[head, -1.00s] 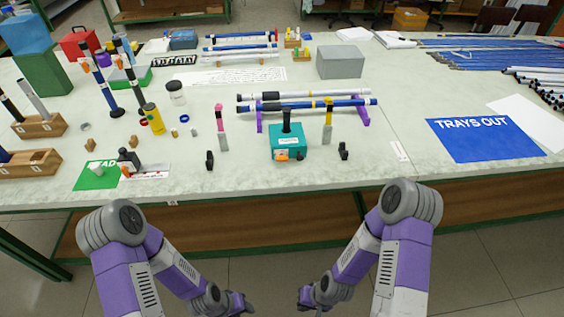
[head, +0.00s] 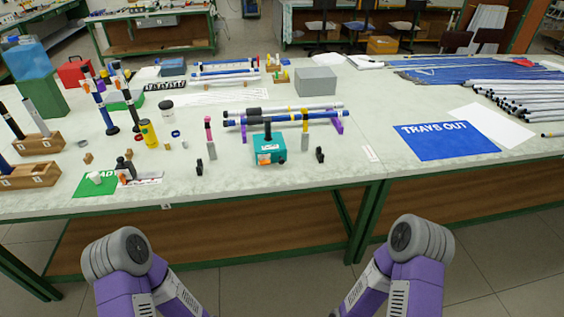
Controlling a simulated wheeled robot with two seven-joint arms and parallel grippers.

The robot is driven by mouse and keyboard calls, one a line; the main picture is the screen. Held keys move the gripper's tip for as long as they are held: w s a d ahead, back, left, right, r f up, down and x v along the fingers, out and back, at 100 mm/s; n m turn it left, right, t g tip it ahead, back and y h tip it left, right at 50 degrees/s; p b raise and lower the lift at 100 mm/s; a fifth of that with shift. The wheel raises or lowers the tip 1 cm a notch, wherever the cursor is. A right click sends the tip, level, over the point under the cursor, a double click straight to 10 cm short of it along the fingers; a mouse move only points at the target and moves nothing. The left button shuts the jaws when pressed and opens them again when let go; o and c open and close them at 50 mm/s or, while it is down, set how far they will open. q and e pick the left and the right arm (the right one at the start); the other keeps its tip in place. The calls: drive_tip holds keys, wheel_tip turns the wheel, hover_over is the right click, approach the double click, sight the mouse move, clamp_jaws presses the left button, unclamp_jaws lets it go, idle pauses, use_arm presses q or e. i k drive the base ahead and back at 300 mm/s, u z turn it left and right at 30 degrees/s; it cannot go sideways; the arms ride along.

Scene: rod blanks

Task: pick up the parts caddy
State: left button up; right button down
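A teal box with an upright black handle (head: 269,150), which looks like the parts caddy, stands near the front edge of the table in the head view. It has a small orange-and-white mark on its front. Its inside cannot be made out. Both my arms show at the bottom, one on each side, in front of the table and apart from the box. My two grippers are below the picture, so neither can be seen.
A rack with white and blue rods (head: 285,115) stands just behind the teal box. A blue TRAYS OUT mat (head: 447,142) lies right. Wooden blocks (head: 30,174) and a green mat (head: 92,187) are left. The table's front edge is close.

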sight(269, 141)
drive_tip(key=z, duration=0.3)
drive_tip(key=i, duration=0.95)
drive_tip(key=u, duration=0.15)
